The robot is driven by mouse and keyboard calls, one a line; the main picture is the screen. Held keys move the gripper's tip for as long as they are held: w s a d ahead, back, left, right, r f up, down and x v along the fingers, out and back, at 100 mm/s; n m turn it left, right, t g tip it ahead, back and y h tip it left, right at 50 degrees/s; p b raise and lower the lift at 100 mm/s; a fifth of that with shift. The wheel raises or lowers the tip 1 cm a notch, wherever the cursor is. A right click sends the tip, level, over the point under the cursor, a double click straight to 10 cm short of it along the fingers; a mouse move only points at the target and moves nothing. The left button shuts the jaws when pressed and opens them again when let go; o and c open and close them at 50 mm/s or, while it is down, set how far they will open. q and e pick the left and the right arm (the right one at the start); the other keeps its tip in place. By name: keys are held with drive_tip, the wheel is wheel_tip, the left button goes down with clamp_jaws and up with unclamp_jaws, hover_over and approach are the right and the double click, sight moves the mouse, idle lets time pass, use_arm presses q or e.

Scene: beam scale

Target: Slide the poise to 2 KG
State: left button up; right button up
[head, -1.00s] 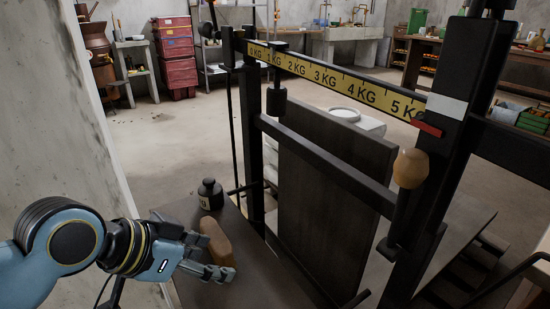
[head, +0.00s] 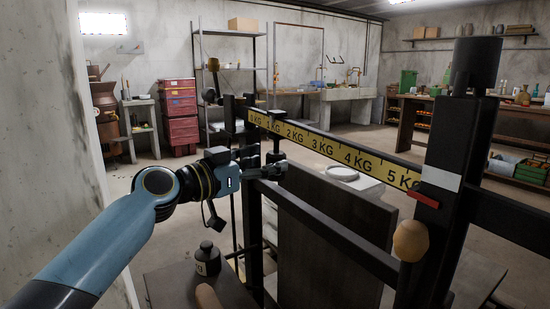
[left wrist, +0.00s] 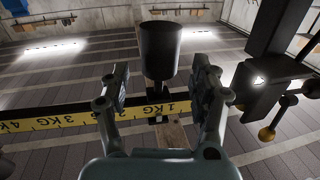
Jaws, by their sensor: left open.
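The yellow-marked beam (head: 335,149) runs from 0 KG at the far left to 5 KG near the dark post. The poise (head: 276,132), dark with a cylindrical weight, is on the beam just beside the 1 KG label, on its 2 KG side; my left gripper partly hides its lower part. My left gripper (head: 264,164) is open at the poise, below the beam. In the left wrist view, which is upside down, the poise (left wrist: 160,52) stands between the two spread fingers (left wrist: 160,82), with gaps on both sides. My right gripper is out of view.
A dark lower bar (head: 325,228) runs below the beam, with a dark upright panel (head: 330,220) behind it. A black weight (head: 207,259) and a tan block (head: 207,297) rest on the platform. A tan knob (head: 410,240) hangs by the right post.

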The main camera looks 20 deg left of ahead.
sight(269, 161)
use_arm(q)
drive_tip(key=shift+x, duration=1.55)
drive_tip(key=shift+c, duration=0.5)
clamp_jaws()
